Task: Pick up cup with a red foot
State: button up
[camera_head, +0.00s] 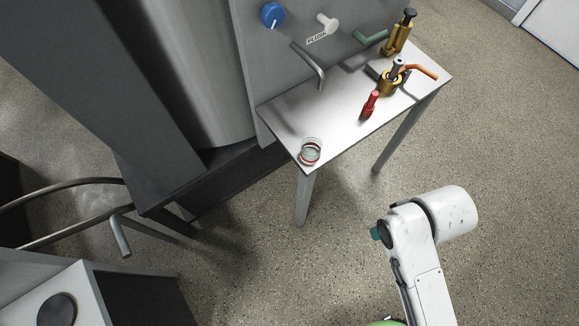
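A small clear cup (310,151) with red on it stands near the front left corner of the small metal table (290,120). The red shows as a thin band low on the cup. My white arm reaches up from the bottom right, over the floor and apart from the table. My gripper cannot be made out in this view; only arm links show.
The table also holds a red-handled part (369,105), a brass valve with an orange lever (420,71) and a taller brass fitting (399,34). A bent metal spout (310,66) hangs over the table. Speckled floor (300,270) is open in front.

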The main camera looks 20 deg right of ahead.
aim_at(311, 145)
jog(key=i+j+u, duration=0.1)
jog(key=j, duration=0.25)
jog(key=j+u, duration=0.1)
jog(key=j, duration=0.25)
jog(key=i+j+u, duration=0.1)
jog(key=j, duration=0.2)
jog(key=i+j+u, duration=0.1)
jog(key=j, duration=0.2)
jog(key=i, duration=0.05)
